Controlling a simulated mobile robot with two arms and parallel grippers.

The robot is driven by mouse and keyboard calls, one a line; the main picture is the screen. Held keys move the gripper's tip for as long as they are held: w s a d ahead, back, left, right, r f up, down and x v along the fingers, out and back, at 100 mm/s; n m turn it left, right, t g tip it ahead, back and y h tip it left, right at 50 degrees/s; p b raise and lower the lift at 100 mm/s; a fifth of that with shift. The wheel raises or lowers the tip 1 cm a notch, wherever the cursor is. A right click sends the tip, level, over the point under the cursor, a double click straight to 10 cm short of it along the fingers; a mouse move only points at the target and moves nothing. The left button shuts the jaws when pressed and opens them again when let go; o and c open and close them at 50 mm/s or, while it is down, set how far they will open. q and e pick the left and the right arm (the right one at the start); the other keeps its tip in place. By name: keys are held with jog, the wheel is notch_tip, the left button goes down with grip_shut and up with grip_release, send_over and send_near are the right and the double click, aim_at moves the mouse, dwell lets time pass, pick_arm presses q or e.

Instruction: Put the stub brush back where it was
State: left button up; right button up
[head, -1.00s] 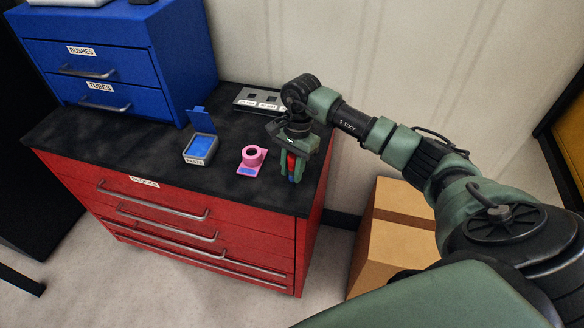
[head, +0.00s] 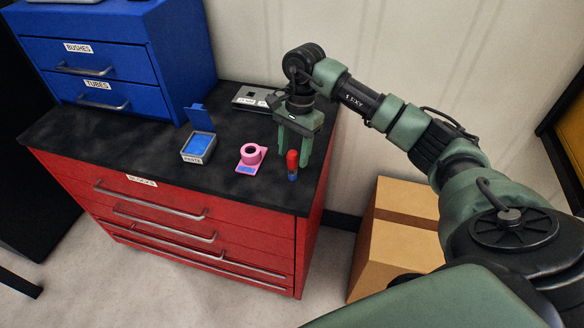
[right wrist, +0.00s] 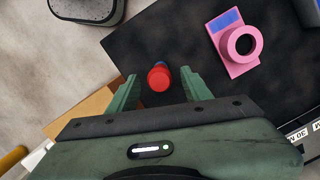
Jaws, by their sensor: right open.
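The stub brush, as I take it, is a small upright piece (head: 292,164) with a red top and blue lower part. It stands on the black cabinet top near the right front edge; in the right wrist view its red end (right wrist: 159,78) faces the camera. My right gripper (head: 294,150) is open and points down just over it. In the right wrist view the red end lies between the two spread fingers (right wrist: 160,85). A pink holder with a ring (head: 251,157) stands to the left of the brush. My left gripper is out of view.
An open paste box (head: 198,146) with blue contents stands left of the pink holder. A grey slotted plate with labels (head: 250,97) lies behind. A blue drawer unit (head: 175,60) fills the back left. A cardboard box (head: 395,245) stands on the floor right of the red cabinet (head: 255,235).

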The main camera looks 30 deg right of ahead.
jog(key=r, duration=0.2)
jog(key=r+b, duration=0.1)
jog(key=r, duration=0.1)
jog(key=d+r, duration=0.1)
jog(key=r, duration=0.1)
jog(key=shift+w+r, duration=0.15)
jog(key=shift+r, duration=0.1)
dwell(1.0)
